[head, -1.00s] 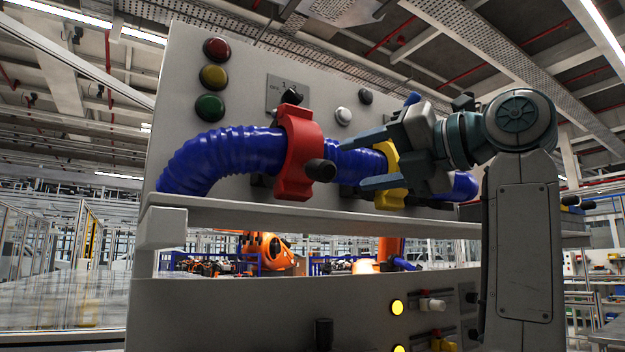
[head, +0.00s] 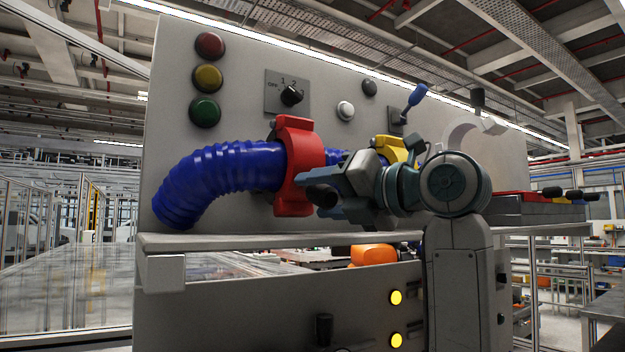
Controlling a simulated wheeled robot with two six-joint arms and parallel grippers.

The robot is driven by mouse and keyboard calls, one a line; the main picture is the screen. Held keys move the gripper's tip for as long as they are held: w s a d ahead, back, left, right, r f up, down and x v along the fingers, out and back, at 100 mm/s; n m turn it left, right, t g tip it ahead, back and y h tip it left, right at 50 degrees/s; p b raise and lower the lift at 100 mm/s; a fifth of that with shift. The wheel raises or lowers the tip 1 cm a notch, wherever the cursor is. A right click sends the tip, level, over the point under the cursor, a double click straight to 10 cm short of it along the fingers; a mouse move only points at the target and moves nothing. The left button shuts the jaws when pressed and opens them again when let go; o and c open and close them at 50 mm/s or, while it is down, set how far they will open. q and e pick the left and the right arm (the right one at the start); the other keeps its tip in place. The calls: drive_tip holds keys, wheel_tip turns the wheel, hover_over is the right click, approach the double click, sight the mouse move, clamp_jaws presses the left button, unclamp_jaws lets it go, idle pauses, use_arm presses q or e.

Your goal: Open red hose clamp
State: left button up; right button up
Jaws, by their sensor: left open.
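The red hose clamp (head: 296,165) sits around the blue corrugated hose (head: 225,170) on the grey panel, left of centre. Its black handle (head: 321,195) sticks out at the lower right. My left gripper (head: 322,192) is open, just right of the clamp, with its fingers pointing left. Its fingertips lie around or in front of the black handle in the picture; I cannot tell whether they touch it. A yellow clamp (head: 392,149) is partly hidden behind my gripper. The hose between the clamps is mostly covered. My right gripper is not in view.
A shelf (head: 230,241) runs below the hose. The panel carries red, yellow and green lights (head: 207,78), a rotary switch (head: 291,95), a white button (head: 345,110) and a blue-tipped lever (head: 415,97). A white curved part (head: 465,135) stands behind my arm.

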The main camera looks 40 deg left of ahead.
use_arm(q)
drive_tip(key=shift+w+a, duration=0.1)
drive_tip(key=shift+a, duration=1.1)
drive_tip(key=shift+d, duration=0.15)
